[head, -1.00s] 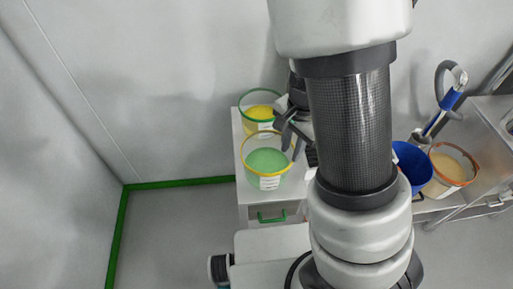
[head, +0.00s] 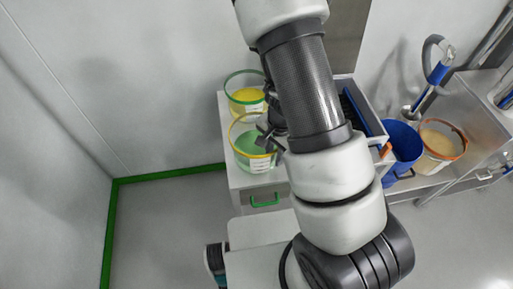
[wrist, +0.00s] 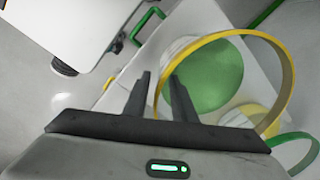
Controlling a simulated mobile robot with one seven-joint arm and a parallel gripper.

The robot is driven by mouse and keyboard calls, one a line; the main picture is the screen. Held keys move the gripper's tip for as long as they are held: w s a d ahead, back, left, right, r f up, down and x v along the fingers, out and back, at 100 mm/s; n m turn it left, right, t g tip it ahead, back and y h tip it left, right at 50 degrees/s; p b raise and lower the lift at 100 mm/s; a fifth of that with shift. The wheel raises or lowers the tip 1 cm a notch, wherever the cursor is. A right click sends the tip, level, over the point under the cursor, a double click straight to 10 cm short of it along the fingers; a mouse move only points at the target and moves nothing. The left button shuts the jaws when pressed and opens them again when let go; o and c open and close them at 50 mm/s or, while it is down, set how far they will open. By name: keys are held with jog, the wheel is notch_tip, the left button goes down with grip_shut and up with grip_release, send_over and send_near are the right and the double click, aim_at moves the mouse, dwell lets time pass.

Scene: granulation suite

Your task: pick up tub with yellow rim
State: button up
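The tub with the yellow rim (head: 243,158) holds green material and stands on a white cabinet top in the head view. It also shows in the wrist view (wrist: 225,85), to the right of my fingers. My gripper (head: 264,143) is at the right side of this tub's rim. In the wrist view my gripper (wrist: 161,76) has its two fingers apart with nothing clamped. The near stretch of the yellow rim appears between the fingertips; I cannot tell whether they touch it. My arm hides part of the cabinet in the head view.
A tub with a green rim and yellow contents (head: 246,98) stands just behind. A blue bucket (head: 403,150) and an orange-rimmed tub (head: 440,146) are at right. The white cabinet (head: 236,178) has a green handle (head: 264,201). The floor at left is clear.

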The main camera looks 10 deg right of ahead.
aim_at(272, 166)
notch_tip(272, 166, down, 3)
jog(key=shift+w+a+f+b, duration=0.1)
jog(key=shift+b, duration=0.25)
jog(key=shift+c, duration=0.4)
grip_shut()
dwell(0.8)
